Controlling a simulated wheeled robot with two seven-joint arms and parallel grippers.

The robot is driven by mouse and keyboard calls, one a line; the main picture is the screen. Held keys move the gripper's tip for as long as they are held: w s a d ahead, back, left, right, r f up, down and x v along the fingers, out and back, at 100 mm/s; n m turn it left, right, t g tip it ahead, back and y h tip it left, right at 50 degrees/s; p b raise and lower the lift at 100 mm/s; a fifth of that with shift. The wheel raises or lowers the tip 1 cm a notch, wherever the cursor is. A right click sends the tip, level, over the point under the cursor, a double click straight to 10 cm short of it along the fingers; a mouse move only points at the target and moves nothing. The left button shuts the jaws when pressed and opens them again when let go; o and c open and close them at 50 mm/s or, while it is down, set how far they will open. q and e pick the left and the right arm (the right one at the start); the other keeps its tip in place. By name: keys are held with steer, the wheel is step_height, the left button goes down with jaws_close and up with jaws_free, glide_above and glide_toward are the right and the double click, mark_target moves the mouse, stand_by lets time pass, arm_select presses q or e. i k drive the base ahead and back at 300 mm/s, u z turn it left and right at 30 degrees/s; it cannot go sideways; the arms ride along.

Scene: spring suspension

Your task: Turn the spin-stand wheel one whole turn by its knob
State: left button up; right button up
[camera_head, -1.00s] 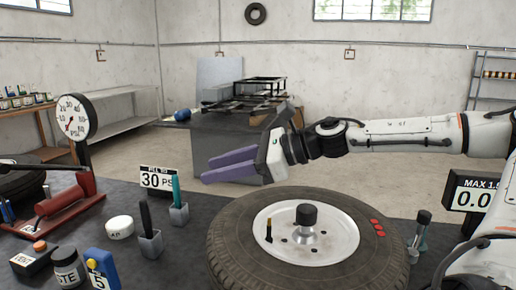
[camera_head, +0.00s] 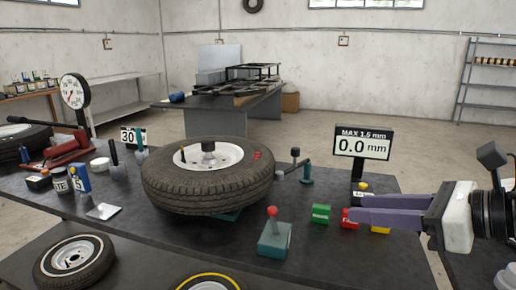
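The wheel (camera_head: 165,190), a black tyre on a white rim, lies flat on the teal spin stand (camera_head: 225,216), which is mostly hidden under it. A black knob-like cap (camera_head: 208,147) stands upright at the rim's centre. A small dark stem with a yellow tip (camera_head: 183,153) stands on the rim at left, and red marks (camera_head: 257,155) show on the tyre at right. My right gripper (camera_head: 355,207) is well right of the wheel, apart from it, its purple fingers pointing left beside a red block (camera_head: 348,221). Any gap between the fingers is unclear. My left gripper is out of view.
A teal box with a red-topped lever (camera_head: 274,240) and a green block (camera_head: 320,213) stand between wheel and gripper. A display reading 0.0 mm (camera_head: 363,144) stands behind. A small crank-like post (camera_head: 307,172) is close to the wheel's right. Gauge, pots and tools crowd the left.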

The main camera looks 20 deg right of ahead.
mark_target(207, 175)
steer(key=u, duration=0.6)
steer(key=i, duration=0.65)
steer(key=u, duration=0.5)
steer(key=i, duration=0.75)
steer(key=z, duration=0.85)
steer(key=i, duration=0.4)
steer(key=z, duration=0.45)
